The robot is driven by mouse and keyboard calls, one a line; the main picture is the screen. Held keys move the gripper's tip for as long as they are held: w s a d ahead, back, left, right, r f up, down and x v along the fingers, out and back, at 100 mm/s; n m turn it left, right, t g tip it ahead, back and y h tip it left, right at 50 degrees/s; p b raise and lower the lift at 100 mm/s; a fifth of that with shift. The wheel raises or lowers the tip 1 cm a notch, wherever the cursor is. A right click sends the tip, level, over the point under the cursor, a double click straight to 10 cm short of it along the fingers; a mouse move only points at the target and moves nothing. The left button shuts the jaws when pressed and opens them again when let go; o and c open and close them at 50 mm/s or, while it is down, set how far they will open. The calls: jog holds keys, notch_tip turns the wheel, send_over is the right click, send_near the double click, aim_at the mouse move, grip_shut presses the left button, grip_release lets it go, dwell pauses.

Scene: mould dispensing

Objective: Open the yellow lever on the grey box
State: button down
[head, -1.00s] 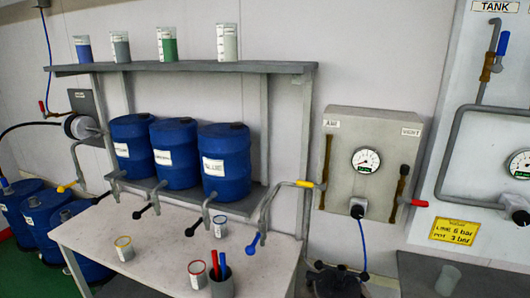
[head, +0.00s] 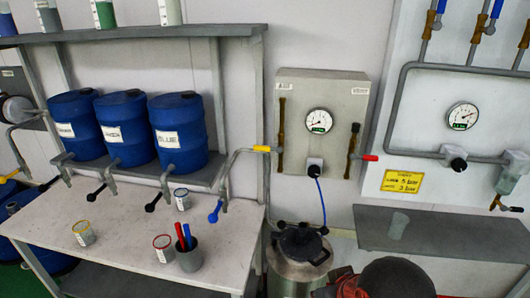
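The grey box (head: 345,100) hangs on the wall right of centre, with a round gauge (head: 318,121) on its front. The yellow lever (head: 262,149) sticks out horizontally to the left from the lower end of the brown valve (head: 281,130) on the box's left side. A grey pipe runs up close behind and beside the lever. A red lever (head: 369,158) sticks out to the right on the box's other side. My gripper does not show in the picture.
A white table (head: 130,225) with cups and pens stands on the left, below blue drums (head: 178,135). A metal pot (head: 298,262) stands below the box. A dark shelf (head: 450,232) juts out at the right. A dark rounded shape, perhaps my arm, shows at the bottom edge.

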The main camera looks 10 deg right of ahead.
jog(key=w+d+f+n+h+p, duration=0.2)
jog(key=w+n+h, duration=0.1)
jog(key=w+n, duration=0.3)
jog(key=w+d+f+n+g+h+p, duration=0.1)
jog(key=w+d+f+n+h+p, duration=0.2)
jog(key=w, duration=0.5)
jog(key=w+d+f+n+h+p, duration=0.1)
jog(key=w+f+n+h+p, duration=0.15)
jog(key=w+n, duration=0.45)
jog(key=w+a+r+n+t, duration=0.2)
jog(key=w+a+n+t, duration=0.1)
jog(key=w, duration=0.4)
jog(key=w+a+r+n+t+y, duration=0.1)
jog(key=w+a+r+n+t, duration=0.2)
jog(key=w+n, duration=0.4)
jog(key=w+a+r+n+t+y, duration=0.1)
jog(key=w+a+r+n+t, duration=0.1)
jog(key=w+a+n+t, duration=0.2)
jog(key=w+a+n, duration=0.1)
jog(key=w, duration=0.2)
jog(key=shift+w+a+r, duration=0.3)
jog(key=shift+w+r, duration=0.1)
